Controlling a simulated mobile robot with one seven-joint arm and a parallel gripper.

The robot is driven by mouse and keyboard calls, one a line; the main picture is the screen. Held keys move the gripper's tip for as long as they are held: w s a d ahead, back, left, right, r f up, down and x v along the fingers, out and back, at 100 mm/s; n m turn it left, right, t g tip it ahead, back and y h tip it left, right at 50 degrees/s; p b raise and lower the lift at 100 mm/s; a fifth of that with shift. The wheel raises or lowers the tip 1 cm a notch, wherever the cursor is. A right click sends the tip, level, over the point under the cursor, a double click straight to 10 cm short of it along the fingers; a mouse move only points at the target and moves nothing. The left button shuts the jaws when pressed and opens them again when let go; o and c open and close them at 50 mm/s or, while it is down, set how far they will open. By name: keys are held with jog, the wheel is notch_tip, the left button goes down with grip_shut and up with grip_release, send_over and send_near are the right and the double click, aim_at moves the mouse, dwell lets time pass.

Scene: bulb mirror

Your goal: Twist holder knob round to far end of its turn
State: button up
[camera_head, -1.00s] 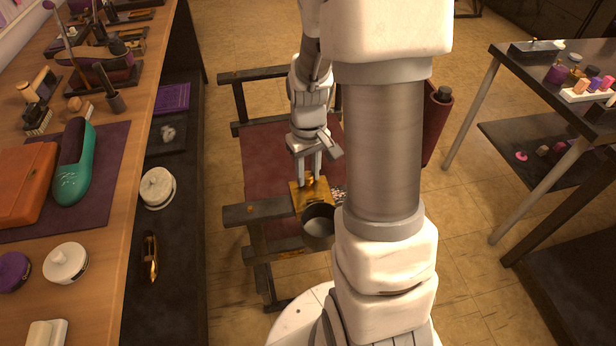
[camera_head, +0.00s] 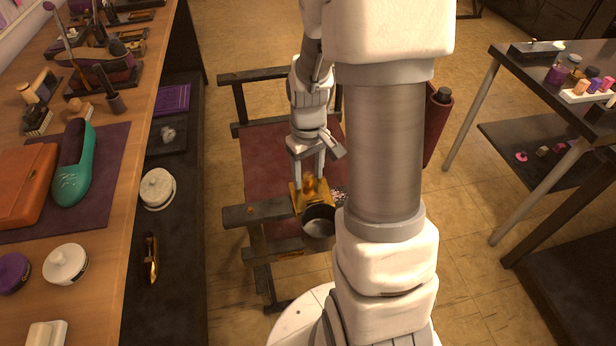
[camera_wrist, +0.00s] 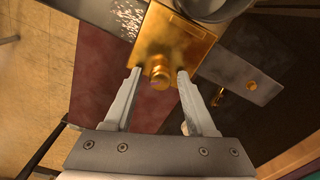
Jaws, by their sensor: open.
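The brass holder (camera_wrist: 185,45) is a square gold plate with a round knob (camera_wrist: 157,74) standing out of its near edge in the wrist view. A grey metal cup (camera_wrist: 212,6) sits against its far side. In the head view the holder (camera_head: 298,197) is at the end of a dark wooden arm bar, with the cup (camera_head: 319,226) just in front of it. My gripper (camera_wrist: 158,78) is open, its two fingertips on either side of the knob with a visible gap on each side. In the head view my gripper (camera_head: 308,180) points down at the knob.
The dark bar (camera_head: 258,213) and a red seat (camera_head: 262,160) lie beside and below my gripper. A wooden counter (camera_head: 135,200) with tools runs along the left. A dark table (camera_head: 520,75) with small bottles stands at the right.

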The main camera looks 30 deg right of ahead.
jog(key=m, duration=0.5)
jog(key=shift+p, duration=0.4)
jog(key=shift+m+p, duration=0.3)
jog(key=shift+m, duration=1.2)
jog(key=shift+c, duration=0.2)
grip_shut()
